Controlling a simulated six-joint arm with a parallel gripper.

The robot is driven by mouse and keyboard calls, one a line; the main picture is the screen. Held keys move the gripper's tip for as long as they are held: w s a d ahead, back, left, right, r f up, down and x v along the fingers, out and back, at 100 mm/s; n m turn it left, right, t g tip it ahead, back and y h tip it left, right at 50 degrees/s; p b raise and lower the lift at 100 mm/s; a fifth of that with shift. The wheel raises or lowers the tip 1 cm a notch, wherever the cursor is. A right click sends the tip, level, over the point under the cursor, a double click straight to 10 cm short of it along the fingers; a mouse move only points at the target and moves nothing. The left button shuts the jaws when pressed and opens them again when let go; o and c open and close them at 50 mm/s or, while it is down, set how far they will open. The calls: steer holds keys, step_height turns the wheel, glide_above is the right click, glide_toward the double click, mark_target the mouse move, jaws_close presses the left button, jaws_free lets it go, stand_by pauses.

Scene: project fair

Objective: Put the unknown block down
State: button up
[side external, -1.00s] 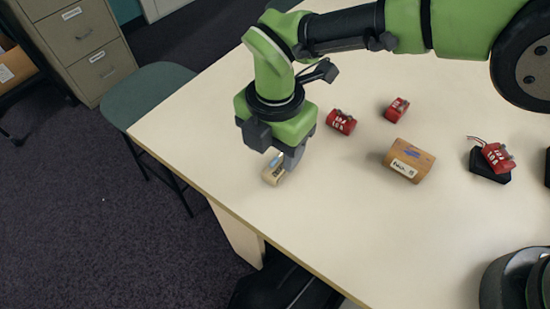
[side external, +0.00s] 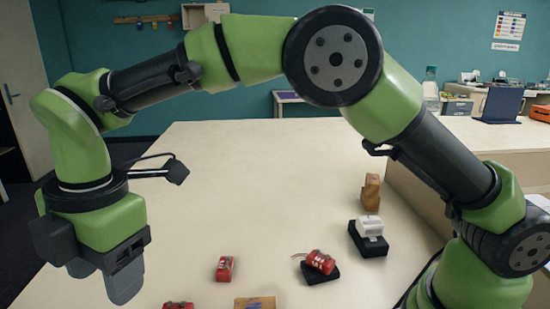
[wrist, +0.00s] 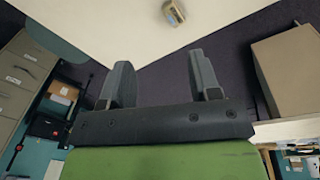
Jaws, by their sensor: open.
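A small tan block with a dark marking (wrist: 173,13) lies on the pale tabletop near its corner, at the top of the wrist view. It does not show in the side view now. My gripper (wrist: 160,62) is open, with nothing between its fingers and the block apart from them. In the side view my gripper (side external: 103,281) is at the lower left, fingers pointing down, above the table.
Red blocks (side external: 225,268) and (side external: 320,262), the latter on a black base, stand on the table (side external: 240,180). A wooden block (side external: 254,303) is at the bottom edge. A white item (side external: 370,227) on a black base and a brown block (side external: 371,192) stand right. The table's middle is clear.

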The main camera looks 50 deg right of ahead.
steer(key=s+d+r+m+t+y, duration=0.1)
steer(key=s+d+r+m+t, duration=0.25)
steer(key=d+r+m, duration=1)
steer(key=s+d+f+m+t, duration=0.3)
steer(key=s+d+m, duration=0.8)
steer(key=s, duration=0.3)
steer(key=shift+m, duration=0.65)
steer(key=shift+s+d, duration=0.1)
